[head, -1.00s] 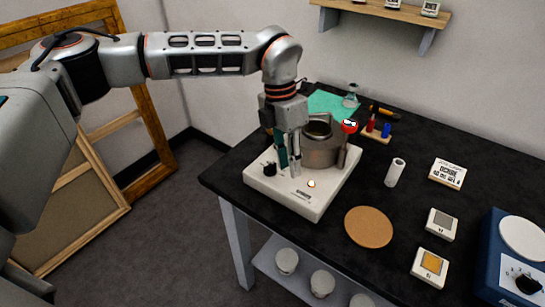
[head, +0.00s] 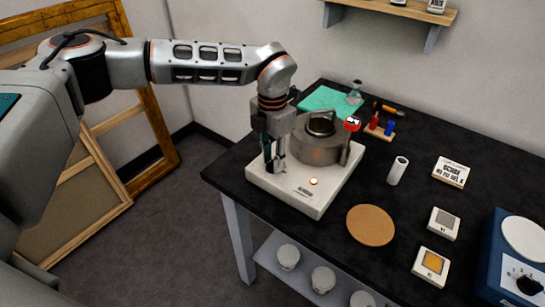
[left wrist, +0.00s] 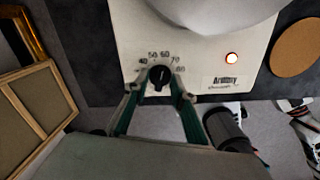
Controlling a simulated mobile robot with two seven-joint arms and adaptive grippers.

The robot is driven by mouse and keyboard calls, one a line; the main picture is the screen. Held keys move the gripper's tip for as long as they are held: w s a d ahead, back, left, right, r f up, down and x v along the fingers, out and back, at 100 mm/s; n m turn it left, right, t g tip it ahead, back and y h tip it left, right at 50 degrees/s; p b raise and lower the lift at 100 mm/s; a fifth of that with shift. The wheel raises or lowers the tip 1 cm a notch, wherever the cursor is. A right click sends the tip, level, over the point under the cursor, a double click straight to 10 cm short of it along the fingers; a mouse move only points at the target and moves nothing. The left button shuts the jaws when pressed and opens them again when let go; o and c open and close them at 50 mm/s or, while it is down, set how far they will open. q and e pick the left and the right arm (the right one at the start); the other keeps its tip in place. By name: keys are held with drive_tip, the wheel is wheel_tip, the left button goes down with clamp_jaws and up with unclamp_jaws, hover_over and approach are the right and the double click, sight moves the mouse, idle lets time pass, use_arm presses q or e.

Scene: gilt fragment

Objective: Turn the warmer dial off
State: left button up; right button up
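The white warmer (head: 318,196) stands on the black table's near left corner. Its round black dial (left wrist: 160,77) sits on the front face, with numbers around it and its pale pointer mark toward the upper side. My left gripper (head: 270,163) points down over the dial's corner. In the left wrist view its green-padded fingers (left wrist: 156,88) are apart, one on each side of the dial; I cannot tell whether either touches it. My right gripper is not in view.
A round metal pot (head: 318,150) sits on the warmer, close right of my left gripper. A cork disc (head: 370,225), a white roll (head: 397,170) and a blue device (head: 510,275) are further right.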

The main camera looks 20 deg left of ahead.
use_arm(q)
clamp_jaws()
